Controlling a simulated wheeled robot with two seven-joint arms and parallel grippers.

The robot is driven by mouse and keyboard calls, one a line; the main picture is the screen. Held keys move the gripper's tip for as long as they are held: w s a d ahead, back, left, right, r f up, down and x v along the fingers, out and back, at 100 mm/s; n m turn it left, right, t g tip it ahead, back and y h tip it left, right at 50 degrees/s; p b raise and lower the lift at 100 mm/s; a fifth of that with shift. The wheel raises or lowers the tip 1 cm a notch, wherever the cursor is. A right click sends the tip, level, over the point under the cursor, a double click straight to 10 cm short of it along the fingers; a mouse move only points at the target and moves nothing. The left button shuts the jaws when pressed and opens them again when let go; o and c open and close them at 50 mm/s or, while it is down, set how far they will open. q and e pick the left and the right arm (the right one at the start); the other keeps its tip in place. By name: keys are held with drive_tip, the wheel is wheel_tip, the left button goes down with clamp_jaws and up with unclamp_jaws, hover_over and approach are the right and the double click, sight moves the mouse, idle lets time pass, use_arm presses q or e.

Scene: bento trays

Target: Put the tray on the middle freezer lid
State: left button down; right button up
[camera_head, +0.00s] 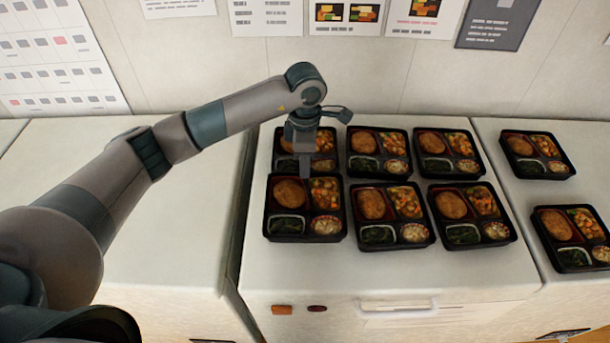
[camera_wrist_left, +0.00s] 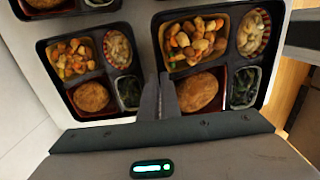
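In the left wrist view my fingers (camera_wrist_left: 167,97) are close together around the wall of this tray (camera_wrist_left: 157,66). The tray looks larger there than the tray behind it, so it seems higher; whether it rests on anything underneath is hidden. My right gripper is in neither view.
A back-left tray (camera_head: 278,150) sits close behind, partly covered by my gripper. Several more trays, such as this neighbour (camera_head: 430,238), stand in two rows to the right. The right lid (camera_head: 500,133) bears two trays. The left lid (camera_head: 185,240) is bare beneath my arm.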

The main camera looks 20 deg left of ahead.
use_arm(q)
wheel_tip(320, 180, down, 2)
drive_tip(key=shift+f+p, duration=0.25)
drive_tip(key=shift+p, duration=0.7)
drive_tip(key=shift+f, duration=0.6)
drive_tip(key=shift+f, duration=0.15)
drive_tip(key=c, duration=2)
unclamp_jaws()
